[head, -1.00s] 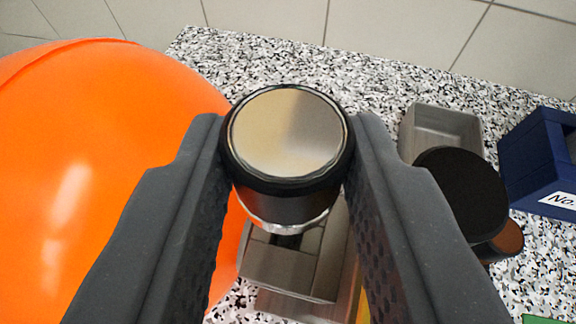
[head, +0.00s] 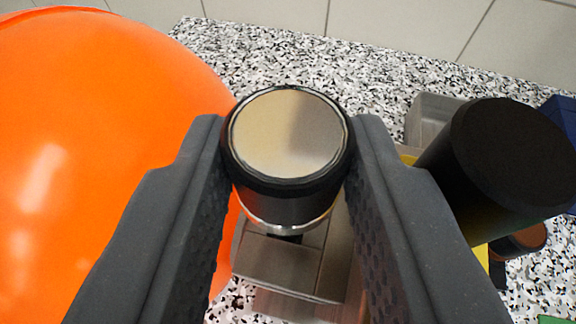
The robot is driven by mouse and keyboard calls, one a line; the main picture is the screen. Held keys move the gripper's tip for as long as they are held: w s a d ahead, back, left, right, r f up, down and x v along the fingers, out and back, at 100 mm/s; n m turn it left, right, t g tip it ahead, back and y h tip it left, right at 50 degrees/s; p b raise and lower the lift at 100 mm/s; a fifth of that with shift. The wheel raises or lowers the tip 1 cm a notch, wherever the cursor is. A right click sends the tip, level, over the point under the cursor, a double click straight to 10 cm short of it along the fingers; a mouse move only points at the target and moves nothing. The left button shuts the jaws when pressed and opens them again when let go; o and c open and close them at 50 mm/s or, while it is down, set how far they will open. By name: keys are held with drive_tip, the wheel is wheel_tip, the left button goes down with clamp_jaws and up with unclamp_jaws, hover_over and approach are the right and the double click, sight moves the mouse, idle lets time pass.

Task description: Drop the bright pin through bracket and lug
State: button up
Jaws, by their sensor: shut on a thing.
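The bright pin (head: 287,135) is upright between the two dark fingers of my gripper (head: 288,150). It has a shiny metal top face and a black band around its head. My gripper is shut on it. Below the pin is a grey metal block (head: 275,265), which looks like the bracket, with a dark opening partly showing just under the pin's lower end. The pin's head hides most of that opening. I cannot tell whether the pin's tip is in the opening or above it. The lug cannot be made out separately.
A large orange rounded body (head: 90,170) fills the left side, close to my gripper. A black round-topped post (head: 510,150) stands close on the right. Behind it are a grey tray (head: 430,115) and a blue bin (head: 562,115). The speckled worktop (head: 300,60) is clear at the back.

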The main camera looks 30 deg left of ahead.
drive_tip(key=shift+f, duration=0.2)
drive_tip(key=o, duration=1.1)
drive_tip(key=shift+a, duration=0.1)
drive_tip(key=shift+f, duration=0.1)
drive_tip(key=shift+s+d, duration=0.1)
drive_tip(key=shift+d, duration=0.1)
drive_tip(key=shift+v, duration=0.8)
drive_tip(key=v, duration=1.2)
drive_tip(key=shift+a+r, duration=0.15)
drive_tip(key=shift+r, duration=0.1)
